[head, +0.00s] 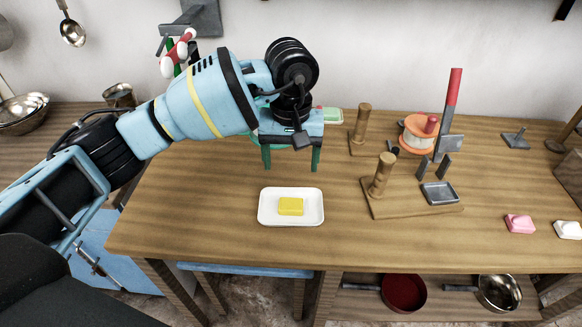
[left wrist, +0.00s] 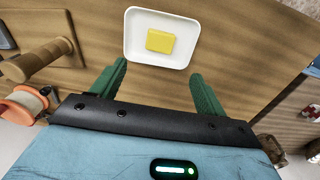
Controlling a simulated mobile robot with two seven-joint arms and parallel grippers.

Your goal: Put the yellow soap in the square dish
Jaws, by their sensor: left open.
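The yellow soap (head: 291,206) lies flat in a white, round-cornered dish (head: 264,216) on the wooden table. In the left wrist view the soap (left wrist: 160,41) is near the middle of the white dish (left wrist: 133,33), ahead of the fingertips. My left gripper (head: 291,160) is open and empty, its green fingers pointing down behind the dish in the head view, apart from the soap. My right gripper is not in view.
A wooden peg stand (head: 360,130), an orange-rimmed container (head: 418,132) and a red-topped upright (head: 452,100) stand behind and right. A pink soap (head: 519,224) and a white one (head: 567,230) lie at the right. A pale green dish (head: 332,115) is behind my gripper. Table left of the white dish is clear.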

